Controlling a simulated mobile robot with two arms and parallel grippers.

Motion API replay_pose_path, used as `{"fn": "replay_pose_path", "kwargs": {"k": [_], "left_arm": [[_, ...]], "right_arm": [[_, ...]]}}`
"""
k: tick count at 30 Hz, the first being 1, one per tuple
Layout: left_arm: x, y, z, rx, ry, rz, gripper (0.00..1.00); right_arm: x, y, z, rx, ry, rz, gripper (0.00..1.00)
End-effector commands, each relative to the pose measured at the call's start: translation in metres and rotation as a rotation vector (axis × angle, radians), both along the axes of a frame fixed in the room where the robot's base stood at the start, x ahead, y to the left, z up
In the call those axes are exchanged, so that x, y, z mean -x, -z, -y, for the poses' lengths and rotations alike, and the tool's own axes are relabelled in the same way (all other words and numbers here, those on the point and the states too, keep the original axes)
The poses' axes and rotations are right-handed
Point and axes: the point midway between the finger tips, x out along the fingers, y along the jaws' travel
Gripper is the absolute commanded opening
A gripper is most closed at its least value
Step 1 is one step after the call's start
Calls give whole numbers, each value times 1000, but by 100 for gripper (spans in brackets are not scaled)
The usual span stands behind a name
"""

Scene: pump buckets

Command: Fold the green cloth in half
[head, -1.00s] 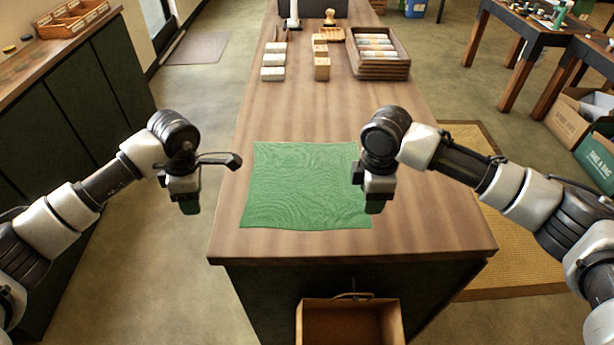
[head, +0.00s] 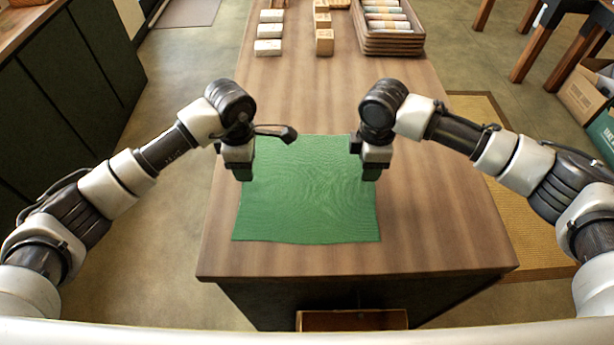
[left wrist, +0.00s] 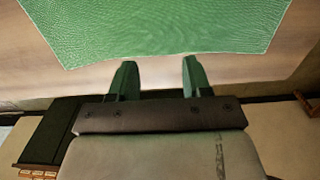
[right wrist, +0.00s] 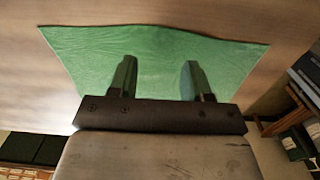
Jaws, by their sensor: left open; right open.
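The green cloth (head: 308,205) lies flat and spread out on the wooden table, roughly square with a slightly wavy near edge. My left gripper (head: 242,172) is over the cloth's left edge in the head view. In the left wrist view its two fingers (left wrist: 157,75) are apart and empty, with the cloth (left wrist: 155,30) beyond their tips. My right gripper (head: 373,172) is at the cloth's right edge. In the right wrist view its fingers (right wrist: 157,75) are apart and empty, with the cloth (right wrist: 150,45) below and around them. Neither gripper holds the cloth.
White and wooden blocks (head: 268,47) stand on the far part of the table (head: 440,200). A tray of rolls (head: 390,45) is at the back right. An open drawer (head: 350,320) juts out at the front. The table between cloth and blocks is clear.

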Motion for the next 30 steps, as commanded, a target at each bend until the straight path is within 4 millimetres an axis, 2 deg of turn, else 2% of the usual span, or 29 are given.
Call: {"fn": "replay_pose_path", "kwargs": {"k": [3,9,23,30], "left_arm": [[1,19,0,0,1,-3,49],[0,37,0,0,0,-1,49],[0,44,0,0,1,0,49],[0,43,0,0,0,0,33]], "right_arm": [[0,19,0,1,0,-1,49],[0,37,0,1,-1,0,49],[0,44,0,0,-1,1,49],[0,43,0,0,0,1,33]]}}
